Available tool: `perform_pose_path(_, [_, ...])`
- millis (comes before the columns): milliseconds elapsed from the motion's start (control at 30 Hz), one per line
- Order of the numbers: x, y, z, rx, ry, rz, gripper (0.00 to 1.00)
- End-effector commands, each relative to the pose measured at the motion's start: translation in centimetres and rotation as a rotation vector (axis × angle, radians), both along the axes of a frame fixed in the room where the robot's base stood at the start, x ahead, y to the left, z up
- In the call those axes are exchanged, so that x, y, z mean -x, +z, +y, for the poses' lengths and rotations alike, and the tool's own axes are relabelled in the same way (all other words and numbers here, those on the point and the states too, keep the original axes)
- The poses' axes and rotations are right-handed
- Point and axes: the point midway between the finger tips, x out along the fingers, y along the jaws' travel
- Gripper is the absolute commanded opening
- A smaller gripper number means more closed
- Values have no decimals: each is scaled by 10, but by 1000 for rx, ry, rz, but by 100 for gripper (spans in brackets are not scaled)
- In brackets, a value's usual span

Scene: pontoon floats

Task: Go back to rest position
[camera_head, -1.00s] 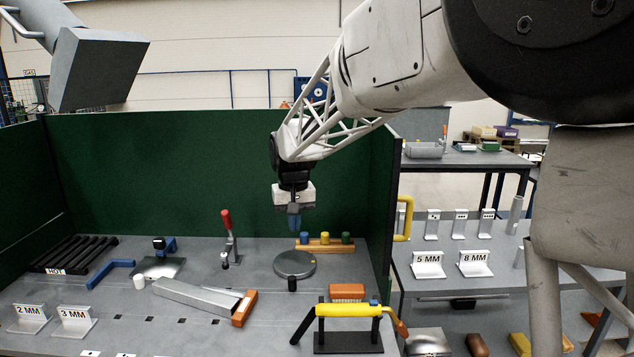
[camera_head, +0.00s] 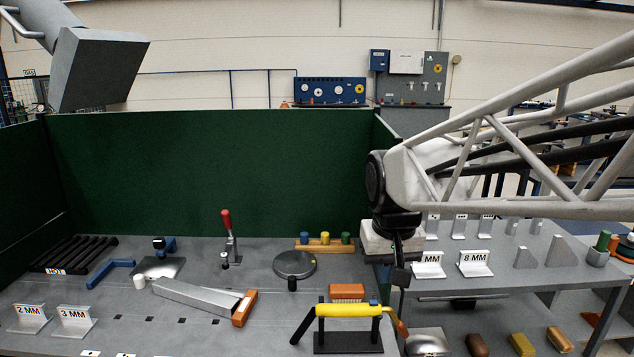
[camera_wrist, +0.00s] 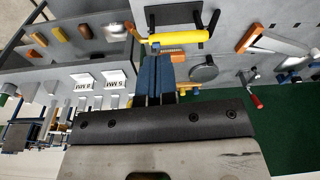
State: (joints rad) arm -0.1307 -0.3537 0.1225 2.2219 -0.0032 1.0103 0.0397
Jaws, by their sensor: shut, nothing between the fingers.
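My gripper (camera_head: 401,272) hangs pointing down at the right edge of the grey bench, in front of the side shelf, in the head view. In the wrist view its two blue fingers (camera_wrist: 155,78) are together with nothing between them. The yellow-handled tool on its black stand (camera_head: 348,311) is below and left of my gripper in the head view. It also shows just beyond the fingertips in the wrist view (camera_wrist: 180,37). No object hangs from the gripper.
On the bench stand a round grey disc (camera_head: 294,264), a red-handled clamp (camera_head: 230,238), a metal channel (camera_head: 195,296) and an orange brush (camera_head: 347,292). A green screen (camera_head: 210,170) closes the back. The right shelf holds an 8 MM sign (camera_head: 475,262) and several small blocks.

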Motion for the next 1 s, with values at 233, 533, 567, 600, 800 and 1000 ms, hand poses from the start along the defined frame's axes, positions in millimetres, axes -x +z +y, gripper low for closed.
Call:
perform_pose_path(233, [63,-13,-30,0,-43,-35,0])
perform_pose_path(533, [132,-38,-55,3,-89,-72,0])
perform_pose_path(567, [138,-41,-56,3,-93,-75,0])
perform_pose_path(600, [145,-44,-58,3,-97,-79,0])
perform_pose_path(800, [165,-54,-64,5,-111,-91,0])
perform_pose_path(1000, [169,-57,-65,5,-113,-93,0])
